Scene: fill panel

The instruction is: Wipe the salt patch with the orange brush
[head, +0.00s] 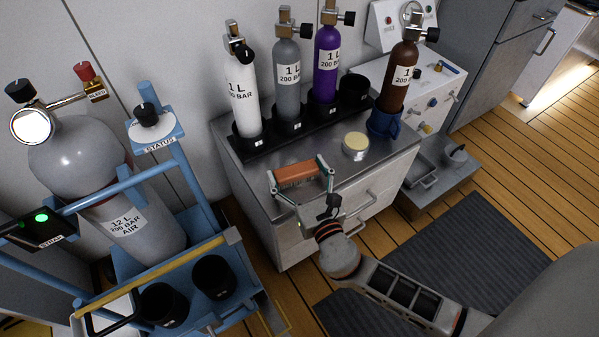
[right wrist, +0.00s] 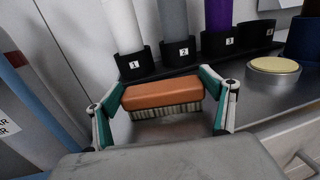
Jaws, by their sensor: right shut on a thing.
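The orange brush (head: 297,174) has an orange block on top and pale bristles below. My right gripper (head: 300,178) is shut on it, with one finger at each end. In the right wrist view the brush (right wrist: 165,93) lies level between the green-padded fingers (right wrist: 165,100), bristles down. It is over the front left of the grey cabinet top (head: 345,177); I cannot tell if the bristles touch the surface. I cannot make out a salt patch in either view. My left gripper is not in view.
A black rack (head: 270,142) with white, grey and purple cylinders and an empty black cup (head: 354,88) stands behind the brush. A round tin with a yellowish top (head: 355,146) and a brown cylinder (head: 396,82) in a blue holder (head: 383,124) are to the right. A blue cart (head: 235,270) stands left.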

